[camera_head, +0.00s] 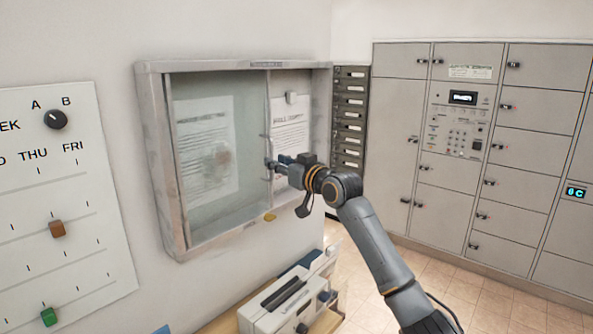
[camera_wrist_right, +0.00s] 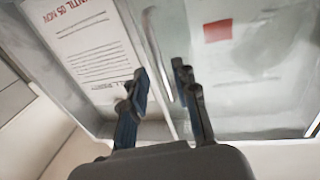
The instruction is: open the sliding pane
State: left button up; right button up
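The sliding pane (camera_head: 244,130) is the hazy glass on the left part of a wall-mounted notice case (camera_head: 160,160). It also shows on the right side of the right wrist view (camera_wrist_right: 245,90). An upright bar-like handle (camera_wrist_right: 158,55) runs along the pane's edge near the middle of the case. My right gripper (camera_head: 271,165) is at this edge. In the right wrist view its two fingers (camera_wrist_right: 162,98) are apart, with the handle showing between and beyond them. I cannot tell whether they touch it. My left gripper is out of view.
A printed sheet (camera_head: 290,135) hangs in the right part of the case. Below are a yellow object (camera_head: 270,217) on the frame and a grey-white machine (camera_head: 285,300). Lockers (camera_head: 400,110) stand at right; a slider board (camera_head: 60,200) hangs at left.

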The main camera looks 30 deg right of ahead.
jog(key=s+d, duration=0.1)
jog(key=s, duration=0.8)
jog(key=shift+d, duration=0.3)
jog(key=shift+w, duration=0.1)
